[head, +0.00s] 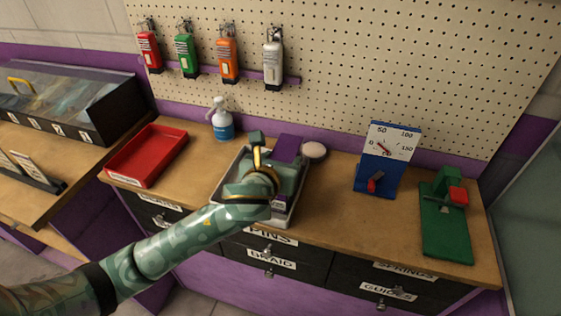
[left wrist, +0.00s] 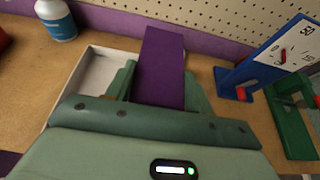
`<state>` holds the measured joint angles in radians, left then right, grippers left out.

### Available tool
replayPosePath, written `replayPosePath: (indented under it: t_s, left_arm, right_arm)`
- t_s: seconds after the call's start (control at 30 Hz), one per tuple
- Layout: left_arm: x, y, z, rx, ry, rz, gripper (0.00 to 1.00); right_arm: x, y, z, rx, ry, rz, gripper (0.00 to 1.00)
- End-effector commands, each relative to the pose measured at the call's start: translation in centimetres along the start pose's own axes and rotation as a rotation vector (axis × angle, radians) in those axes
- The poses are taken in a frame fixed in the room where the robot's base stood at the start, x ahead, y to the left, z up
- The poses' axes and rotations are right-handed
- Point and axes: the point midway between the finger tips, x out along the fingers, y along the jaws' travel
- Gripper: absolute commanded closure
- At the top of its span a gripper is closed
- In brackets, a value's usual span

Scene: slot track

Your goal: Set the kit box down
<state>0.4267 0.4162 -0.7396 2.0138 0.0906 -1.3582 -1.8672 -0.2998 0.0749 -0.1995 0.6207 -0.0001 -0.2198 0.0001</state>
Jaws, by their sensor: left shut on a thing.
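The kit box, a long purple box (head: 287,148), is between the fingers of my left gripper (head: 280,172). In the left wrist view the purple box (left wrist: 160,65) runs away from me between the two green fingers. My left gripper is shut on it. A pale open tray (head: 291,216) on the bench lies under the gripper, and its white floor (left wrist: 98,72) shows left of the fingers. The hand hides much of the box and tray. I cannot tell whether the box touches the tray. My right gripper is not in view.
A red tray (head: 147,156) and a spray bottle (head: 222,122) stand to the left. A round pale thing (head: 315,150) is just right of the box. A blue gauge stand (head: 377,175) and a green fixture (head: 445,222) stand right. Bench between tray and gauge is clear.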

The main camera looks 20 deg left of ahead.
Motion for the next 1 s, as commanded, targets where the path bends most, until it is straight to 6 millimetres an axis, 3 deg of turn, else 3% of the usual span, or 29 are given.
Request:
replayPosePath:
  t_s: [0.13, 0.17, 0.2, 0.57, 0.67, 1.0]
  left_arm:
    - [0.1, 0.0, -0.1, 0.000, -0.002, 0.000, 0.96]
    - [0.1, 0.0, -0.1, 0.000, 0.000, 0.000, 0.39]
    - [0.1, 0.0, -0.1, 0.000, 0.000, 0.000, 0.28]
    - [-0.2, 0.0, 0.1, -0.001, -0.001, -0.001, 0.26]
    - [-1.7, -0.1, 0.2, 0.000, 0.000, -0.002, 0.26]
    - [-9.5, 0.0, 0.3, 0.000, 0.000, -0.001, 0.26]
  right_arm:
    - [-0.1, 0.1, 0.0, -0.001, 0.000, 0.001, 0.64]
    - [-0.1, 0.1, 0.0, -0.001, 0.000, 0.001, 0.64]
    - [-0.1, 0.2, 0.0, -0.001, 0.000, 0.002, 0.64]
    - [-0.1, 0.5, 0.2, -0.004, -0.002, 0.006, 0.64]
    - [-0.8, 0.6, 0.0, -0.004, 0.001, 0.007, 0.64]
    - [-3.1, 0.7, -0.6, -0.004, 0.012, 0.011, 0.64]
